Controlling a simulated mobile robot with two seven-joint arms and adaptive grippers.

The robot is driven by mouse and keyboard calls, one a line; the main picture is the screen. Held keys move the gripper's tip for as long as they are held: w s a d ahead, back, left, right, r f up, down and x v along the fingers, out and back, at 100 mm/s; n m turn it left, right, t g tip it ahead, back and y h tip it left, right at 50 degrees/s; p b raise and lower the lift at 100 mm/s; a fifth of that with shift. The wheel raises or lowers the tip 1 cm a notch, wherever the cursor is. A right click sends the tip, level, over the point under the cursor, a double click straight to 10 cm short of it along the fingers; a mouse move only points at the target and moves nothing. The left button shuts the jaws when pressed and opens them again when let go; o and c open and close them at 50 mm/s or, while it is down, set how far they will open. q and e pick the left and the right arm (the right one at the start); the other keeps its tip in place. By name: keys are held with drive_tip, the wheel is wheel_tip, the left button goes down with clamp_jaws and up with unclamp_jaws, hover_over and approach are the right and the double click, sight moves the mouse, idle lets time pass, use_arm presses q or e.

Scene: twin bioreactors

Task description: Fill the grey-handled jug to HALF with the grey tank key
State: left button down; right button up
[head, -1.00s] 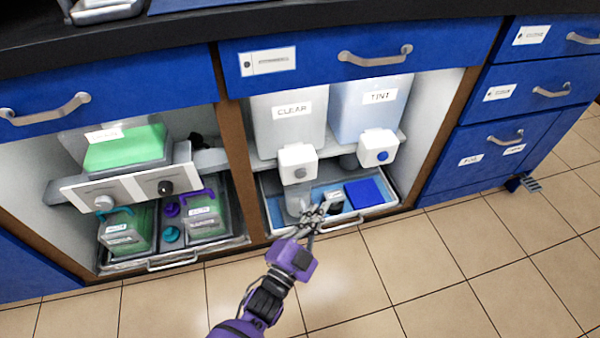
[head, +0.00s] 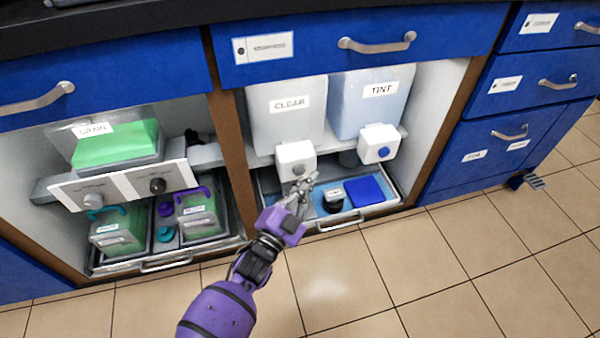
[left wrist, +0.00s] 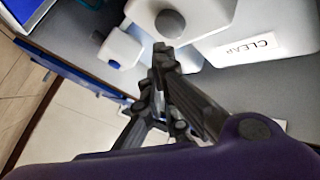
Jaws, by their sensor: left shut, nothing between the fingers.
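The CLEAR tank (head: 285,115) stands on the shelf of the right cabinet bay. A white tap box on its front bears the round grey key (head: 298,169), which also shows in the left wrist view (left wrist: 170,23). My left gripper (head: 303,188) is shut and empty, just below and in front of that tap box. In the left wrist view its fingers (left wrist: 163,58) point up just beneath the box. I cannot clearly make out the grey-handled jug; the tray area below the tap is mostly hidden by my gripper. My right gripper is not in view.
The TINT tank (head: 372,105) with a blue key (head: 383,152) stands to the right. A pulled-out tray (head: 392,204) holds a dark-lidded jar (head: 333,200) and a blue block (head: 364,191). The left bay has a green-filled tank (head: 118,148) and green jugs. The floor in front is clear.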

sight(299, 170)
use_arm(q)
drive_tip(key=shift+w+a, duration=0.1)
drive_tip(key=shift+w, duration=0.2)
idle(1.3)
drive_tip(key=shift+w+a, duration=0.1)
drive_tip(key=shift+w, duration=0.2)
drive_tip(key=shift+w+a, duration=0.15)
drive_tip(key=shift+w, duration=0.35)
idle(5.6)
